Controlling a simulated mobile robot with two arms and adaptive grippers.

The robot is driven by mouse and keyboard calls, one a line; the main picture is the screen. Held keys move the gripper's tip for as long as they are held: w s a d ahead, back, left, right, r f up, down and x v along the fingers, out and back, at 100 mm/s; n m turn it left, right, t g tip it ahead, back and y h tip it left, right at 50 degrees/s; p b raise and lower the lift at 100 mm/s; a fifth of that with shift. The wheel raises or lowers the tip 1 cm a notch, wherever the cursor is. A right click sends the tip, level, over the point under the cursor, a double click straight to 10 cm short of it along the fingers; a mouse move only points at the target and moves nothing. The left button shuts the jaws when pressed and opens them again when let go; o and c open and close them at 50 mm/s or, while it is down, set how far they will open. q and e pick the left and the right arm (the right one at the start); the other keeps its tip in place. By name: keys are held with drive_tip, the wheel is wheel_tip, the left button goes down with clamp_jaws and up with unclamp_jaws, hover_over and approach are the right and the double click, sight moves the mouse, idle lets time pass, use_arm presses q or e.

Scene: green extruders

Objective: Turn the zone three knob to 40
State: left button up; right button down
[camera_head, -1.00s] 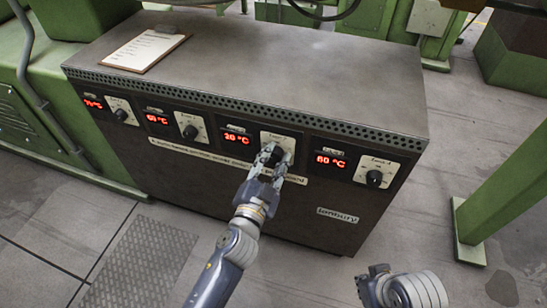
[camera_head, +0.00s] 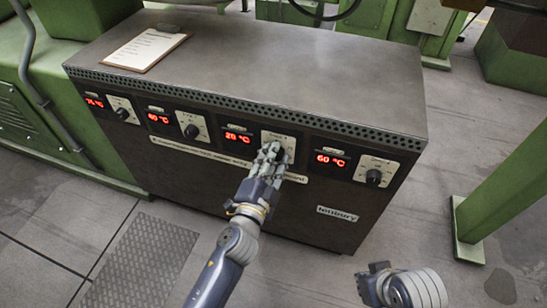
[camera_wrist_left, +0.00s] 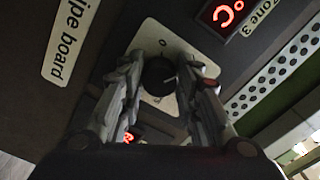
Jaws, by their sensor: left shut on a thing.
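The zone three knob (camera_wrist_left: 158,78) is a round black dial with a white pointer line, on a pale plate (camera_head: 280,141) of the dark control cabinet. My left gripper (camera_head: 271,153) is shut on this knob; in the wrist view its fingers (camera_wrist_left: 168,72) lie on either side of it. In the head view the fingers hide most of the knob. The red zone three display (camera_head: 238,138) just left of the plate reads about 20 °C; its last digit is blurred. My right gripper (camera_head: 378,272) hangs low in front of the cabinet, its fingers unclear.
The zone four knob (camera_head: 374,177) and its 60 °C display (camera_head: 330,160) are to the right. Another knob (camera_head: 191,131) is to the left. A clipboard (camera_head: 148,49) lies on the cabinet top (camera_head: 270,70). A green post (camera_head: 500,200) stands at the right.

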use_arm(q)
drive_tip(key=o, duration=1.1)
drive_tip(key=shift+c, duration=0.2)
drive_tip(key=v, duration=1.2)
